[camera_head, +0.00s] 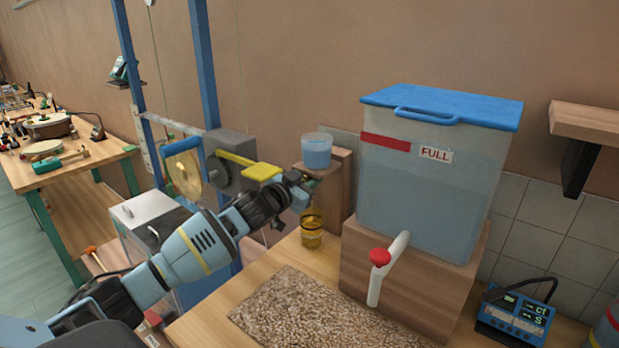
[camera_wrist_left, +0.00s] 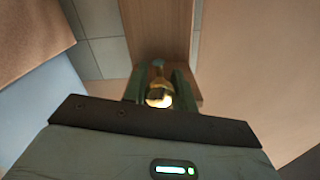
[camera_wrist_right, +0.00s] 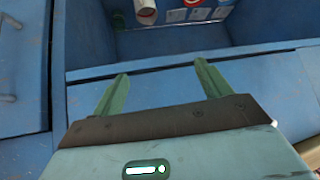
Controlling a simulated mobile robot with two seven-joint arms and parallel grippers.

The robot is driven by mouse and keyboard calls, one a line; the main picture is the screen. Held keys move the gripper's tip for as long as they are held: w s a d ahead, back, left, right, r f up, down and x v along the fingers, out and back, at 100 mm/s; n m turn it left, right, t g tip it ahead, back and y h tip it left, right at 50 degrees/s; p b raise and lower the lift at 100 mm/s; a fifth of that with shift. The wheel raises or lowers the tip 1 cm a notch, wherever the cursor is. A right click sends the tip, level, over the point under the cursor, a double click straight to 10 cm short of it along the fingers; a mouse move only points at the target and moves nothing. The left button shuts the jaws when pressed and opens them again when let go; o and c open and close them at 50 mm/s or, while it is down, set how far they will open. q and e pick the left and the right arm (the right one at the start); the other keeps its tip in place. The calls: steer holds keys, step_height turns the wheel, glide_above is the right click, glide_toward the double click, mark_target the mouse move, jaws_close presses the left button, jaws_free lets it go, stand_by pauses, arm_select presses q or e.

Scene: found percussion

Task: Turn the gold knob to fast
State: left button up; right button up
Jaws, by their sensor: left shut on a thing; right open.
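The gold knob (camera_wrist_left: 160,98) shows in the left wrist view as a small bright gold piece between the two green fingers. My left gripper (camera_wrist_left: 159,86) is shut on it, in front of an upright wooden face. In the head view my left gripper (camera_head: 303,184) reaches in from the left, beside the wooden post (camera_head: 342,180) under a blue cup. There the knob is too small and covered to make out, and no speed marking is legible. My right gripper (camera_wrist_right: 162,76) is open and empty, above a blue drawer or bin.
The blue cup (camera_head: 316,152) stands on the post, just above my left gripper. An amber cup (camera_head: 312,232) stands just below it. A lidded tank (camera_head: 428,185) with a red-handled tap (camera_head: 380,257) and a gravel mat (camera_head: 300,308) are to the right.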

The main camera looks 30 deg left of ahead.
arm_select(q)
steer(key=n+p, duration=0.2)
steer(key=n, duration=0.1)
steer(key=shift+r, duration=0.35)
steer(key=shift+f+n, duration=0.15)
steer(key=shift+n, duration=0.15)
steer(key=shift+f, duration=0.2)
steer(key=o, duration=1)
arm_select(e)
steer(key=w+r, duration=0.2)
steer(key=shift+d+r+t, duration=0.2)
steer(key=shift+r+t, duration=0.15)
steer(key=shift+t, duration=0.05)
